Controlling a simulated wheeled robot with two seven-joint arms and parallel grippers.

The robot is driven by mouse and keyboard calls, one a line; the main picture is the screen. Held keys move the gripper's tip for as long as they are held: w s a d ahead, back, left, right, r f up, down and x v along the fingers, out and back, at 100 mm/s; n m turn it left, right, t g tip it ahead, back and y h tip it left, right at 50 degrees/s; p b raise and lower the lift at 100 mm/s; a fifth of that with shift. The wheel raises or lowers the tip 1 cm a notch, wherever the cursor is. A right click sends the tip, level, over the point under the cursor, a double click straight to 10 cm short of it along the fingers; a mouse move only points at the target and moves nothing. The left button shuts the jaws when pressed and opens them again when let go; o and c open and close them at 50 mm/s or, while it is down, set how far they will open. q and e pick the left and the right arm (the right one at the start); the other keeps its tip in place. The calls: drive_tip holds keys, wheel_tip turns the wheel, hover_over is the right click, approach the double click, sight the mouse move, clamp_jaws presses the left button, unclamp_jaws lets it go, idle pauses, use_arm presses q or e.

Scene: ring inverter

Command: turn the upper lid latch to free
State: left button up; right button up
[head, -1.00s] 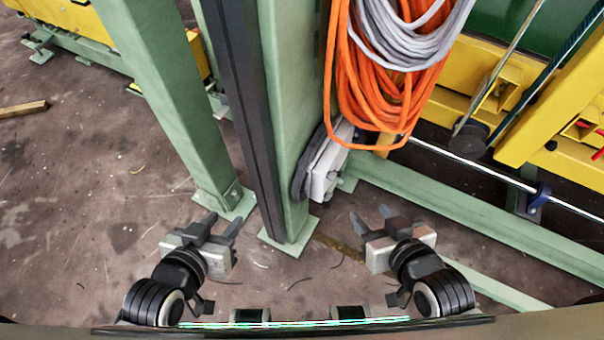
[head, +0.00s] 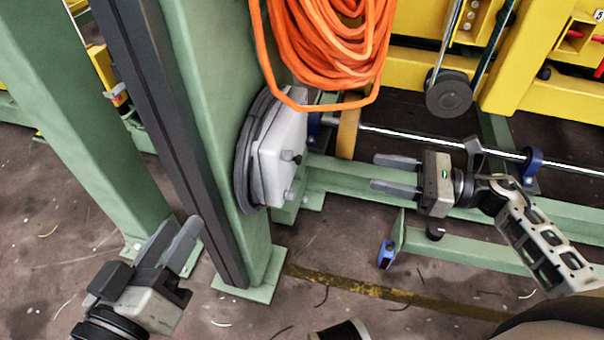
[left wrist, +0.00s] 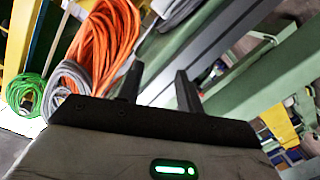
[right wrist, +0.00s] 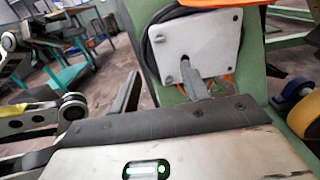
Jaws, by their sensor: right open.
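A grey-white lid (head: 278,145) sits on a dark round housing on the side of the green post. Two small latches stand out from its face: the upper lid latch (head: 290,156) is dark and the lower latch (head: 289,195) is paler. Their exact turn is too small to tell. My right gripper (head: 378,172) is open and empty, its fingers pointing left at the lid with a clear gap. The lid also shows beyond its fingers in the right wrist view (right wrist: 205,42). My left gripper (head: 170,240) is open and empty, low at the left of the post.
An orange cable coil (head: 330,45) hangs just above the lid and partly overlaps its top corner. The green post (head: 225,120) stands between my grippers. A shiny rod (head: 440,143) and a green floor beam (head: 470,255) run behind and below my right gripper.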

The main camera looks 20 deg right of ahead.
sight(293, 155)
drive_tip(key=b+x, duration=0.1)
drive_tip(key=x, duration=1.3)
drive_tip(key=shift+w+a, duration=0.2)
drive_tip(key=shift+a, duration=0.1)
drive_tip(key=shift+w+a, duration=0.25)
drive_tip(key=shift+a, duration=0.2)
use_arm(q)
drive_tip(key=shift+w+a+r+m+t+h, duration=0.1)
drive_tip(key=shift+w+r+m+t+h, duration=0.1)
drive_tip(key=shift+w+r+m+t, duration=0.3)
drive_tip(key=shift+w+a+r+m+t+h, duration=0.1)
drive_tip(key=shift+w+r+t+h, duration=0.1)
drive_tip(key=shift+r+t, duration=0.35)
drive_tip(key=shift+r, duration=0.2)
use_arm(e)
drive_tip(key=c, duration=1)
